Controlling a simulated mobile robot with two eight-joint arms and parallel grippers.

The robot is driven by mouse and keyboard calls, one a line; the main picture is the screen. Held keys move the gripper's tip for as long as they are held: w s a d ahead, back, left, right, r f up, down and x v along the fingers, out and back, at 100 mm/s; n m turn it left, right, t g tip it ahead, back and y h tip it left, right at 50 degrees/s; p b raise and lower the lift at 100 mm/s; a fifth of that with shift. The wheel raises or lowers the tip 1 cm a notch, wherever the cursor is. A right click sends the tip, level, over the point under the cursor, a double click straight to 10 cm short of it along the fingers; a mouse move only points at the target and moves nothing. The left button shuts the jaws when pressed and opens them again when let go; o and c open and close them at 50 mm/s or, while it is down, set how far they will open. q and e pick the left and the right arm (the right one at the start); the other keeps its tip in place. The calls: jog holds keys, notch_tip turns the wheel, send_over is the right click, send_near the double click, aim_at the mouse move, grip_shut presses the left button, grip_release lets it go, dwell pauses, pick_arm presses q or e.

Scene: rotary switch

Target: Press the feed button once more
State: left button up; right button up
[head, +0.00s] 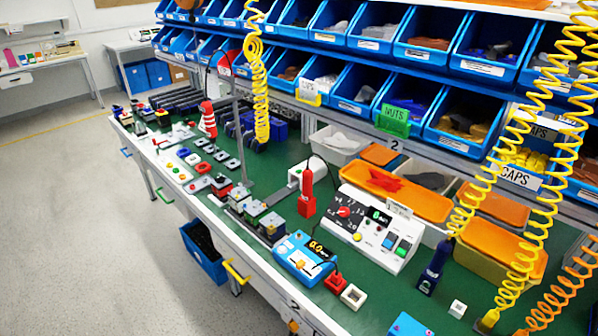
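A white sloped control box (375,232) stands on the green bench mat at the right of centre. Its face has a red rotary knob (344,212) on a black dial, a small dark display (379,215) with green digits, a yellow button (357,237), and blue and green buttons (402,248) at its right. I cannot read which button is labelled feed. Neither of my grippers shows in the head view.
Small red and white square blocks (353,296) lie in front. Orange-lidded bins (408,196) and blue shelf bins stand behind.

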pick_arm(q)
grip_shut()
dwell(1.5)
